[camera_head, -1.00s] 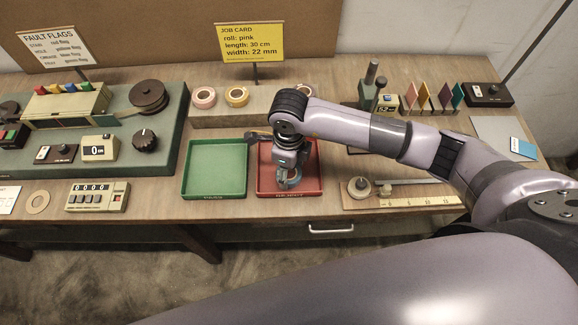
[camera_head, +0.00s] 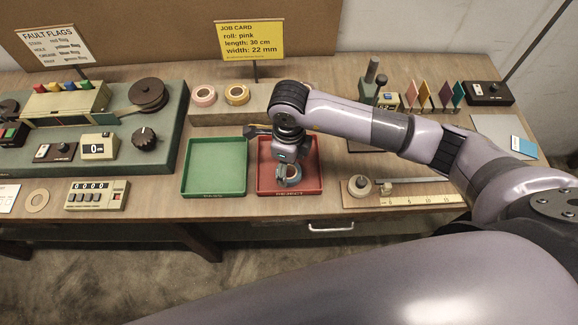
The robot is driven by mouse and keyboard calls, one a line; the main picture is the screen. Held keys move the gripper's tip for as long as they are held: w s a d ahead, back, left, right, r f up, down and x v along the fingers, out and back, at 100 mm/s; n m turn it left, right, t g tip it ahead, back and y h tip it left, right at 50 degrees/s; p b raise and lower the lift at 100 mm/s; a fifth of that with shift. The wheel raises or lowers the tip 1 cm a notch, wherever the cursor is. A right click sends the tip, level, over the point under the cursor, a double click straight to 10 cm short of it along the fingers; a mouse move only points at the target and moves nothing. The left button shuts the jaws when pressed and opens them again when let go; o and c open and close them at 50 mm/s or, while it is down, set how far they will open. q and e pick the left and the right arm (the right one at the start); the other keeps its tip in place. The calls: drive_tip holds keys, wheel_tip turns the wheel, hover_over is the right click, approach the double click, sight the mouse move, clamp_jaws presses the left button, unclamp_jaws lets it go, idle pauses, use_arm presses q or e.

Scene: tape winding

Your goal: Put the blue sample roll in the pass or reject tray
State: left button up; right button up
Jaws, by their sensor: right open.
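The red reject tray (camera_head: 312,185) lies on the bench right of the green pass tray (camera_head: 214,167). My right gripper (camera_head: 287,177) is over the reject tray, pointing down, with its jaws open. The blue sample roll (camera_head: 291,182) shows at its fingertips, inside the outline of the reject tray. The fingers partly hide the roll, and I cannot tell whether they touch it. The pass tray is empty. My left gripper is out of view.
A wooden rack with a pink roll (camera_head: 203,96) and a yellow roll (camera_head: 237,95) stands behind the trays. A green winding machine (camera_head: 165,125) is at left. A ruler board (camera_head: 415,201) with a tan roll lies at right. A counter (camera_head: 97,195) sits front left.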

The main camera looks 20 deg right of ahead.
wheel_tip(320, 180, up, 11)
drive_tip(key=b, duration=0.2)
drive_tip(key=shift+f, duration=0.2)
idle(0.4)
